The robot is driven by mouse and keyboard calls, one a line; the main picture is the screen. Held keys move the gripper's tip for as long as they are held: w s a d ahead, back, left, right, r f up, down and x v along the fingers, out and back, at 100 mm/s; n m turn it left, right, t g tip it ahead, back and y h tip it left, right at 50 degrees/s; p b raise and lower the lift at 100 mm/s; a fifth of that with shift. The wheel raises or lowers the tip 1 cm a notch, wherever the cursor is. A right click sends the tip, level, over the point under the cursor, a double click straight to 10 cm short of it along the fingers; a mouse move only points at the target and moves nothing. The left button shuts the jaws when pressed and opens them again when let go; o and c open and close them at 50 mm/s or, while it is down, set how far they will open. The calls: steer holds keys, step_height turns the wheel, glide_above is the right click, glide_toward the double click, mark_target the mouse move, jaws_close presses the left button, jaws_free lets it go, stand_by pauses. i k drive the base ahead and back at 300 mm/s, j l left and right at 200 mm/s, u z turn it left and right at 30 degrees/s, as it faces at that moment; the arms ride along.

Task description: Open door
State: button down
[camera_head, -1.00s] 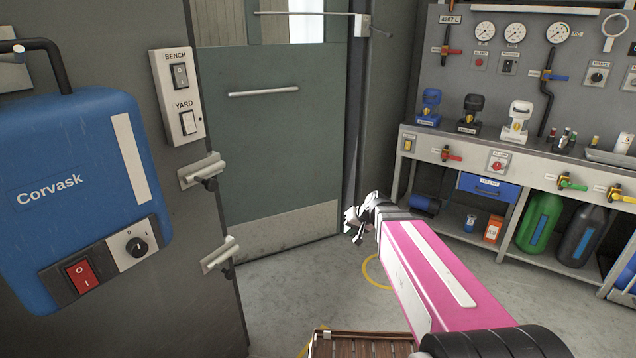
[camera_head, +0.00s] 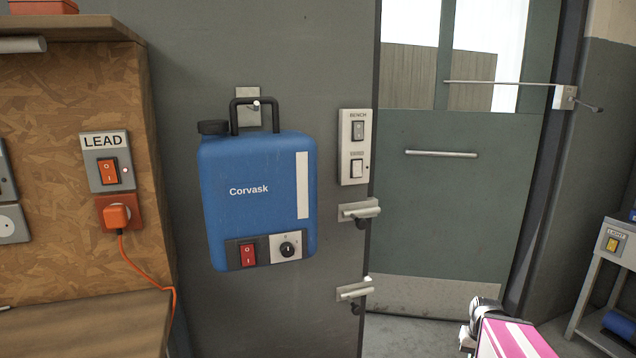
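The grey-green door (camera_head: 455,200) stands at the right of the view, with windows in its upper half and a metal kick plate (camera_head: 430,298) at its foot. A horizontal pull handle (camera_head: 441,154) crosses its middle. A long thin bar (camera_head: 510,83) runs across it higher up, ending in a latch box (camera_head: 564,97) at the right edge. The door looks closed. My gripper (camera_head: 476,322) is at the bottom right, in front of and below the door, apart from it. Its fingers are small and partly cut off, so their opening is unclear.
A blue Corvask unit (camera_head: 258,190) hangs on the wall left of the door. A switch plate (camera_head: 355,147) and two brackets (camera_head: 359,211) sit beside the frame. A plugged-in orange lead (camera_head: 118,216) hangs at left. A bench (camera_head: 610,260) stands at right. Floor shows before the door.

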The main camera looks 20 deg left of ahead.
mark_target(452, 188)
steer(key=i+l+u, duration=0.55)
steer(key=i+l, duration=0.15)
steer(key=i+l+u, duration=0.25)
steer(key=l, duration=0.35)
steer(key=i, duration=0.05)
